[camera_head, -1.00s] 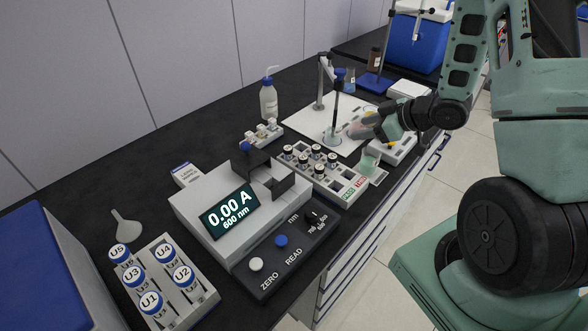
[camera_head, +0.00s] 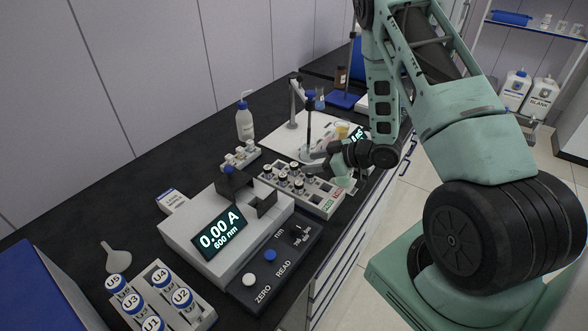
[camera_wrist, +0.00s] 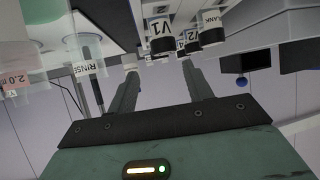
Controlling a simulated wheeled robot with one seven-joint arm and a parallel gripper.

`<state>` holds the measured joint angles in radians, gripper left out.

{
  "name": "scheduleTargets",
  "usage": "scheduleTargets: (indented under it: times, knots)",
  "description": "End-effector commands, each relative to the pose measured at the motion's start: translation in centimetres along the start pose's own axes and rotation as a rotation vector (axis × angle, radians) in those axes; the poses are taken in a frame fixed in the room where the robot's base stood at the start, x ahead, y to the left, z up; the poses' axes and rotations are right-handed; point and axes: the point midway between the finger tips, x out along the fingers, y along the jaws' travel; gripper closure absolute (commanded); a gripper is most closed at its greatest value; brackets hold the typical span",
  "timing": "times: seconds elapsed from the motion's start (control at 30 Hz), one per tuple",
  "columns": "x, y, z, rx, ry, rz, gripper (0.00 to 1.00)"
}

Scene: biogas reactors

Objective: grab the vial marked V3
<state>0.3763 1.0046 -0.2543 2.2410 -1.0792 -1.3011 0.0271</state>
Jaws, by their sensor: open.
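Several black-capped vials (camera_head: 282,177) stand in a pale rack (camera_head: 326,206) behind and right of the photometer. Their labels cannot be read in the head view. My gripper (camera_head: 312,160) is low at the rack's back right side, beside the vials. In the wrist view my gripper (camera_wrist: 163,82) is open, with nothing clearly between its fingers. That view shows a vial marked V1 (camera_wrist: 159,38), one marked V2 (camera_wrist: 191,38) and one marked BLANK (camera_wrist: 211,28). I cannot make out a V3 label in either view.
The photometer (camera_head: 180,238) reads 0.00 A. A rack (camera_head: 200,308) of U-marked vials stands at front left. A wash bottle (camera_head: 244,122) and a stand (camera_head: 292,105) are behind the vial rack.

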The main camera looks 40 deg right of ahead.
Motion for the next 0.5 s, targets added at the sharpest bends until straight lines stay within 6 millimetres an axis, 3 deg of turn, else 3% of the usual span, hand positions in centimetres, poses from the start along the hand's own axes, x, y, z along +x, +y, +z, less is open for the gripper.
scheduleTargets:
  times: [0.17,0.5]
  knots:
    - [1.0,-0.1,-0.1,0.0,-0.001,-0.002,0.49]
    - [5.3,0.0,-0.2,-0.001,-0.001,-0.001,0.49]
